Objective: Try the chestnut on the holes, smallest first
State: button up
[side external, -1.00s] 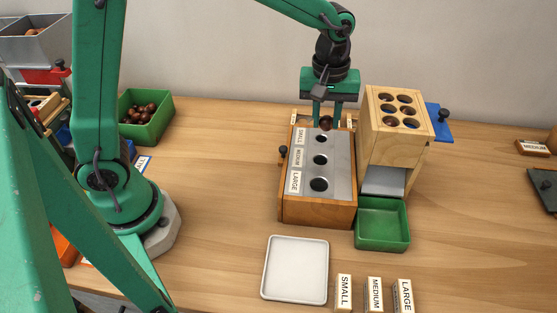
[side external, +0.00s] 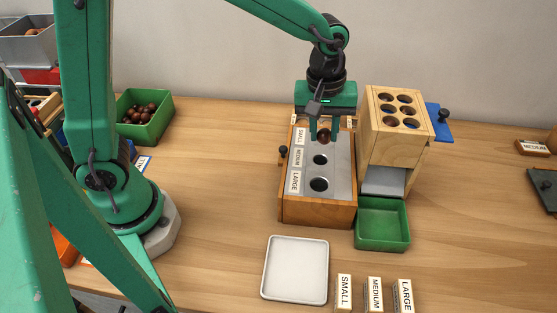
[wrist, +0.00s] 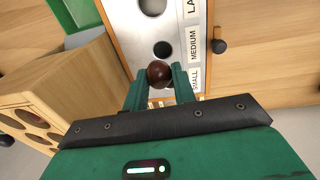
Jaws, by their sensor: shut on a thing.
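My gripper (side external: 323,132) is shut on a dark brown chestnut (side external: 323,136), which also shows between the fingers in the wrist view (wrist: 159,74). It holds the chestnut over the small end of the wooden hole gauge (side external: 317,215). The gauge has a grey metal plate (side external: 336,170) and labels SMALL, MEDIUM and LARGE along its left side. The medium hole (side external: 320,160) and the large hole (side external: 319,184) are open and empty-looking. The small hole is hidden behind the chestnut and fingers. I cannot tell whether the chestnut touches the plate.
A wooden block with several round holes (side external: 384,140) stands close to the gauge's right. A green tray (side external: 382,242) sits below it. A white tray (side external: 270,268) and SMALL, MEDIUM and LARGE label blocks (side external: 375,293) are in front. A green bin of chestnuts (side external: 163,127) stands left.

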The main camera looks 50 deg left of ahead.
aim_at(322, 142)
jog(key=shift+f, duration=1.8)
jog(key=shift+f, duration=0.6)
dwell(0.5)
jog(key=o, duration=1.1)
jog(key=shift+o, duration=0.2)
jog(key=shift+r, duration=3)
jog(key=shift+a+r, duration=0.1)
